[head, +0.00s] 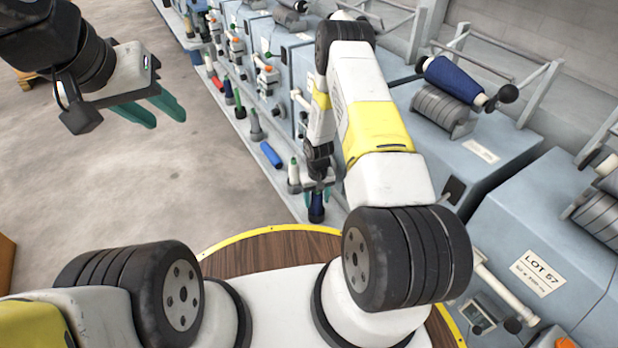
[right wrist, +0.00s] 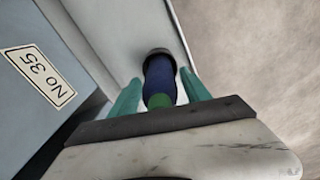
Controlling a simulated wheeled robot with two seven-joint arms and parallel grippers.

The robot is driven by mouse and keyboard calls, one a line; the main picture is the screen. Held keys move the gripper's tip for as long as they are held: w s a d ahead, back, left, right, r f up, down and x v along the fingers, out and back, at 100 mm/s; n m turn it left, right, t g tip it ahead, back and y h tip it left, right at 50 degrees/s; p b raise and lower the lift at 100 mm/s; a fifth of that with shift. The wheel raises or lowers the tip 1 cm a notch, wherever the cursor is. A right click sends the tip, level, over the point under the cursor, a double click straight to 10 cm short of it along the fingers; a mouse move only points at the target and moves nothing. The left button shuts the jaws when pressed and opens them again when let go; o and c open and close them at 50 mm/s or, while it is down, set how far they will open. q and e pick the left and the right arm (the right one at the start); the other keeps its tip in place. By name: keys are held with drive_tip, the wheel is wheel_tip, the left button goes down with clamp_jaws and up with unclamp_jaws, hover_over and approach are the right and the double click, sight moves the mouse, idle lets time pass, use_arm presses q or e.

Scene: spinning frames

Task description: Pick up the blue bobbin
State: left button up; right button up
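A dark blue bobbin (head: 316,208) with a dark base stands upright on the light machine ledge in the head view. My right gripper (head: 318,187) is above it, pointing down. In the right wrist view the bobbin (right wrist: 160,78) with its green top lies between the two teal fingers of my right gripper (right wrist: 160,92). The fingers are spread on either side of it, with narrow gaps showing. My left gripper (head: 166,116) is open and empty, raised over the floor at the upper left.
Another blue bobbin (head: 270,154) lies on its side on the ledge. A white-topped bobbin (head: 294,172) stands close left of my right gripper. Several more bobbins line the ledge further back. A blue yarn package (head: 452,80) sits on the machine. Open floor (head: 110,180) is at left.

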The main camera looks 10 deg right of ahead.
clamp_jaws()
drive_tip(key=shift+r, duration=0.15)
